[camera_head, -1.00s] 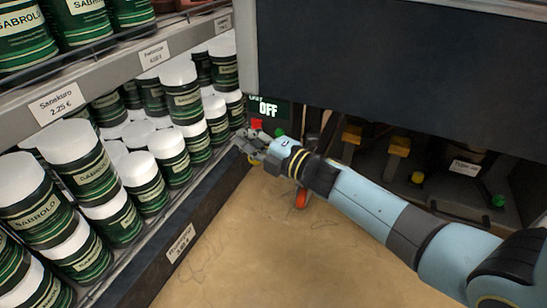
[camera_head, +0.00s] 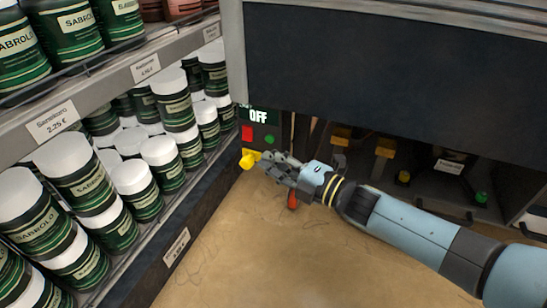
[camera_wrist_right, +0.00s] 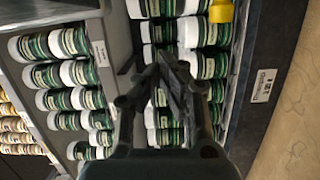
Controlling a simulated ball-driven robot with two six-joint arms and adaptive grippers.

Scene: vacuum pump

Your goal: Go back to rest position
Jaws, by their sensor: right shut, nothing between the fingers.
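My right gripper (camera_head: 272,164) is shut and empty in the head view, just beside a yellow knob (camera_head: 250,158) low on the dark machine. I cannot tell whether it touches the knob. In the right wrist view, the gripper's fingers (camera_wrist_right: 165,65) come together in front of shelved cans, and the yellow part (camera_wrist_right: 221,12) shows at the top. My left gripper is out of view.
Shelves with green and white cans (camera_head: 158,152) stand close on the left. The machine's dark panel (camera_head: 380,65) overhangs my right arm. An orange-red part (camera_head: 292,199) sits just below the gripper. The tan floor (camera_head: 300,260) in front is clear.

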